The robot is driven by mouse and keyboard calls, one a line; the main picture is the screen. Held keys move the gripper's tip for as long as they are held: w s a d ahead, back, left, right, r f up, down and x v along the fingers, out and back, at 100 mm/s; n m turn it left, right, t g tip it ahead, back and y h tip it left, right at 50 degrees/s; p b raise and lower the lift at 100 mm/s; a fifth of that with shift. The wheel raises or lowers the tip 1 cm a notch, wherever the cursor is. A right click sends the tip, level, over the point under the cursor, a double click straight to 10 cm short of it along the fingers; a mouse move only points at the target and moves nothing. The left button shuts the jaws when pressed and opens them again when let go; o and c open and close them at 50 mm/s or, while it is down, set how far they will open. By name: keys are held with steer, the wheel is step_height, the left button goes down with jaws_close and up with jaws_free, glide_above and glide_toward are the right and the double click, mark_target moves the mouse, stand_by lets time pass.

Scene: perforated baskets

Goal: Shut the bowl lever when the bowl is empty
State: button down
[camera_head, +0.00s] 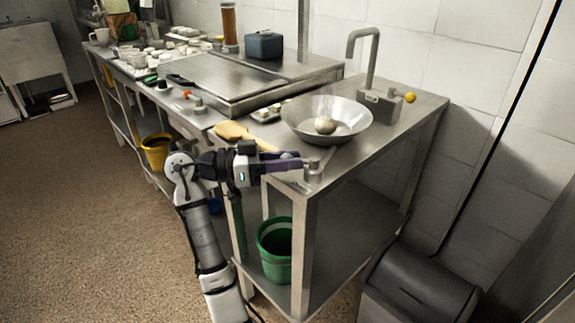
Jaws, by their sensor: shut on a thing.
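A wide metal bowl (352,137) sits on the right end of the steel counter. A round beige thing (325,125) shows in the bowl, so it does not look empty. A small metal lever fitting (314,172) stands at the counter's front corner, in front of the bowl. My gripper (291,163), with purple fingers, reaches in from the left beside this fitting. It is shut on what looks like the lever's rounded grey end, partly hidden by the fingers. The lever's exact angle cannot be made out.
A tap (367,65) with a yellow knob (409,97) stands behind the bowl. A wooden paddle (243,136) lies left of the bowl. A red-knobbed fitting (198,105) is farther left. Below are a green bucket (275,249) and a dark bin (420,284).

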steer(key=shift+w+d+m+g, duration=0.1)
steer(key=shift+w+m+g, duration=0.2)
steer(key=shift+m+g, duration=0.5)
steer(key=shift+w+m+g, duration=0.3)
steer(key=shift+m+g, duration=0.1)
steer(key=shift+g, duration=0.7)
steer(key=c, duration=1.2)
jaws_free()
steer(key=a+b, duration=0.1)
steer(key=a, duration=0.8)
steer(key=a+b, duration=0.1)
steer(key=a, duration=0.3)
steer(key=shift+w+a+b, duration=0.25)
steer(key=shift+a+b, duration=0.1)
steer(key=shift+a, duration=0.05)
